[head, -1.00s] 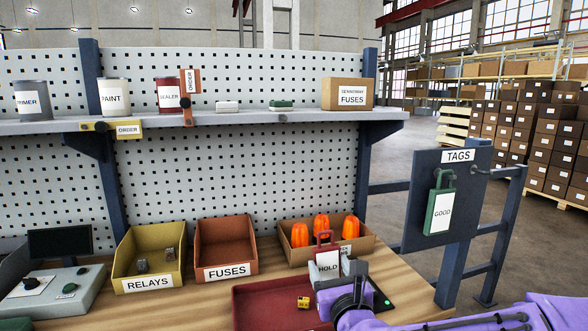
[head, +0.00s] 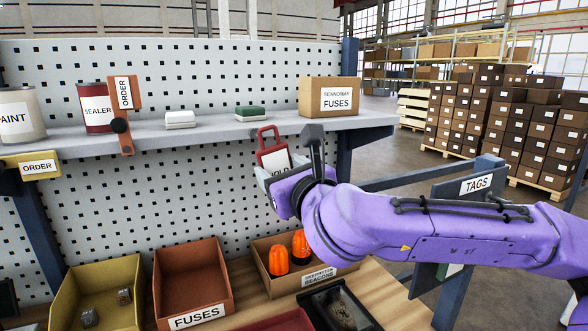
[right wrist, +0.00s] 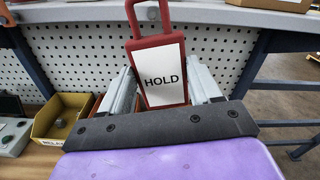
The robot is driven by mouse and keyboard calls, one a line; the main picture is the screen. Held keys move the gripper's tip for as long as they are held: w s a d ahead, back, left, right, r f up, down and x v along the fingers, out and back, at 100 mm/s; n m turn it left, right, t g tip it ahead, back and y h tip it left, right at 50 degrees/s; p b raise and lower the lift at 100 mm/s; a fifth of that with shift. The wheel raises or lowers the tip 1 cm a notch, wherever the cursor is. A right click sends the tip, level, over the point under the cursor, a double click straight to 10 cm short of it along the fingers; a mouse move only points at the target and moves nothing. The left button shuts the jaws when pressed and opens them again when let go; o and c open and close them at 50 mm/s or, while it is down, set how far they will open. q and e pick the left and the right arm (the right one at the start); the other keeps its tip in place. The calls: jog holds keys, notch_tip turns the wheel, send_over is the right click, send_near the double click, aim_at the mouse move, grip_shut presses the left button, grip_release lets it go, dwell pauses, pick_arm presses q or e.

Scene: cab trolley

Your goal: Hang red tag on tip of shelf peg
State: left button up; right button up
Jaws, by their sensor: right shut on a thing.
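The red tag (head: 274,159), with a white HOLD label, is in my right gripper (head: 286,176). It is upright, with its loop handle up, just in front of and slightly below the shelf's front edge (head: 230,131). The right wrist view shows the tag (right wrist: 165,80) between the two grey fingers of my right gripper (right wrist: 163,92). A small dark shape, perhaps the shelf peg (right wrist: 153,13), shows within the loop there. I cannot tell whether it passes through the loop. In the head view the peg is not clear behind the tag. My left gripper is out of view.
An orange ORDER tag (head: 123,95) and a yellow ORDER tag (head: 40,167) are at the shelf edge to the left. A FUSES carton (head: 328,97) stands on the shelf. Below are the fuses bin (head: 190,280) and the beacons box (head: 325,272). The TAGS board (head: 455,187) is partly behind my arm.

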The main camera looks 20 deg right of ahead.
aim_at(280, 168)
jog(key=shift+w+a+f, duration=0.15)
jog(key=shift+w+f, duration=0.05)
jog(key=shift+w, duration=0.9)
jog(key=shift+w+d, duration=0.2)
jog(key=shift+d, duration=0.15)
jog(key=shift+w+p, duration=0.2)
jog(key=shift+p, duration=0.1)
jog(key=shift+w+a+f, duration=0.1)
jog(key=shift+w+a, duration=0.05)
jog(key=shift+w, duration=0.45)
jog(key=shift+w+a, duration=0.1)
jog(key=shift+w, duration=0.5)
jog(key=shift+w+d+p, duration=0.1)
jog(key=shift+w+p, duration=0.35)
jog(key=shift+w, duration=0.05)
jog(key=shift+w+f+b, duration=0.4)
jog(key=shift+b, duration=0.05)
jog(key=shift+w+f+b, duration=0.15)
jog(key=shift+w+b, duration=0.15)
jog(key=shift+w, duration=0.05)
